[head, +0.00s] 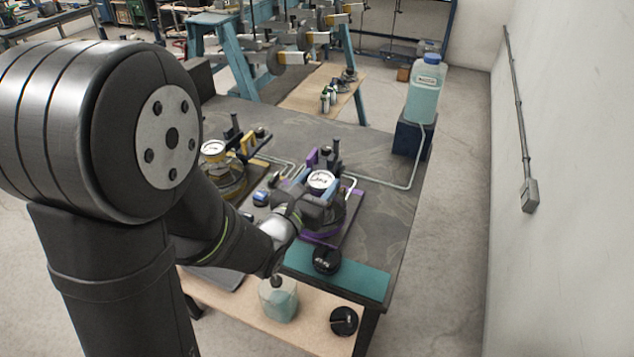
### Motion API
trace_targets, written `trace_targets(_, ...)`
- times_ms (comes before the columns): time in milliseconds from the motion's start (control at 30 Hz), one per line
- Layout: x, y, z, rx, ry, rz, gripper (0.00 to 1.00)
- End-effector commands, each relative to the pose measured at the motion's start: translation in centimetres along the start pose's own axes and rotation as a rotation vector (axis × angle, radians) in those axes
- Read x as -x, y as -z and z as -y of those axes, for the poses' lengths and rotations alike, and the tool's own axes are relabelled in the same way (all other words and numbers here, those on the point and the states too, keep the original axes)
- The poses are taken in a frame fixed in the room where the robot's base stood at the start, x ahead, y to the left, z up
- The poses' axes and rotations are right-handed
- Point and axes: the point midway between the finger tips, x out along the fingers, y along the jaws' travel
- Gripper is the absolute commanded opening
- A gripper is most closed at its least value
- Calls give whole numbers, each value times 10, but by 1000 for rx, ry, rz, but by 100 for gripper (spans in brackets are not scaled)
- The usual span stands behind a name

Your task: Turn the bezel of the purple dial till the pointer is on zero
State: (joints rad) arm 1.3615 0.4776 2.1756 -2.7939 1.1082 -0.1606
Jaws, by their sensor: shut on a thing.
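The purple dial (320,181) has a round white face and stands on a dark fixture with a purple base (347,232), right of the middle in the head view. Its numbers and pointer are too small to read. My arm comes in from the left, and my gripper (302,192) is at the near left side of this dial. It is shut on the dial's bezel. The fingertips are small and dark against the fixture, so their exact contact is hard to see.
A second dial (212,148) on a yellow fixture stands to the left. A black round part (326,260) lies on the teal mat (365,280). A bottle (278,300) and another black part (343,320) are at the front. A blue-capped jug (426,92) stands behind right.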

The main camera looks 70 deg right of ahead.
Motion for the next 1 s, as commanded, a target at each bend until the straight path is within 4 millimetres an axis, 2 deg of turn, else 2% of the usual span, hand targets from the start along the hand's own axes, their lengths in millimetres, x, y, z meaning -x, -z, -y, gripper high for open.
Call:
trace_targets(567, 0, -2, 0, -1, -27, 3, 30)
trace_targets(600, 0, -2, 0, -1, -27, 3, 60)
trace_targets(667, 0, -1, 0, -1, -27, 3, 72)
trace_targets(700, 0, -1, 0, 0, -27, 2, 75)
trace_targets(1000, 2, 0, 0, 0, -27, 0, 75)
